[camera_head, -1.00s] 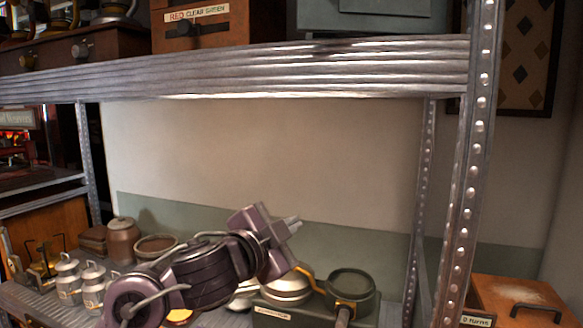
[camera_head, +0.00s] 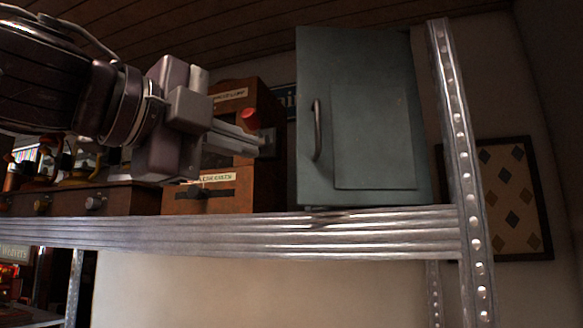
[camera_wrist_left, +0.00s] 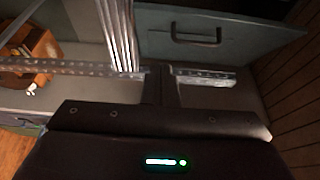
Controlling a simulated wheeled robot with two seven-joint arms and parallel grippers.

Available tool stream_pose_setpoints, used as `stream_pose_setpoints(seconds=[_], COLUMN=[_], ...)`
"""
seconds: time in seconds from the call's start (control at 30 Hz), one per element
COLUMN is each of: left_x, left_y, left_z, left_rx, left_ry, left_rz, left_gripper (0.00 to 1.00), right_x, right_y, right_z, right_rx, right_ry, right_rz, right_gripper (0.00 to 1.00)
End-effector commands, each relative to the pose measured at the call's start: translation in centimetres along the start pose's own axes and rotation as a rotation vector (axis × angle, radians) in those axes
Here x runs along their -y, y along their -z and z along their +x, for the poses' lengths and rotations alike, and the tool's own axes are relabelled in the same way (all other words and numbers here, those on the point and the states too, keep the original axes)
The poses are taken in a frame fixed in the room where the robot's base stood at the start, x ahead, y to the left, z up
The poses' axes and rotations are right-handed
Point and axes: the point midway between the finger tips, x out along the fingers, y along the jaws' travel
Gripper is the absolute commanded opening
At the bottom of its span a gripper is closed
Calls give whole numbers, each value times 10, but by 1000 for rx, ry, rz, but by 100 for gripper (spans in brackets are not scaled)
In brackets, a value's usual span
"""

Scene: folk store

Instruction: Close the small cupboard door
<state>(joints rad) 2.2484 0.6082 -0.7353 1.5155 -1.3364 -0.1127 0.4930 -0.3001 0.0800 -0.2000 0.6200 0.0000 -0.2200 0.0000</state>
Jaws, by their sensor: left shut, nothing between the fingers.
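The small cupboard is a grey-green metal box on the upper shelf in the head view. Its door (camera_head: 370,140) faces me, with a dark vertical handle (camera_head: 317,130) near its left edge. The door looks flush or nearly so; I cannot tell if a small gap remains. In the left wrist view the door (camera_wrist_left: 235,42) and handle (camera_wrist_left: 195,40) show at the top. My left gripper (camera_head: 268,142) is shut and empty, left of the handle and apart from it in the picture. It also shows in the left wrist view (camera_wrist_left: 160,78). My right gripper is not in view.
A wooden drawer box (camera_head: 240,185) with labels stands left of the cupboard, behind my gripper. The metal shelf edge (camera_head: 250,235) runs below. A perforated upright post (camera_head: 462,150) stands right of the cupboard. A framed diamond pattern (camera_head: 505,200) hangs behind it.

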Motion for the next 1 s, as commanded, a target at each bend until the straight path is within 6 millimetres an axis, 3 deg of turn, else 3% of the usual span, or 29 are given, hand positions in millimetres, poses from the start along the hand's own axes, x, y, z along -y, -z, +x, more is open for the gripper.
stream_pose_setpoints(seconds=[0.17, 0.6, 0.8, 1.0], left_x=[4, 6, 5, 3], left_y=[0, 1, -21, -28], left_z=[10, 99, 118, 125], left_rx=[2, 0, 3, 2], left_ry=[-5, -4, -1, 1], left_rz=[1, 1, 1, 1], left_gripper=[0, 0, 0, 0], right_x=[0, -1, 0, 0], right_y=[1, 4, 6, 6], right_z=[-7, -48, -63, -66], right_rx=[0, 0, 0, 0], right_ry=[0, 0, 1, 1], right_rz=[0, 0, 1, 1], right_gripper=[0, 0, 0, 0])
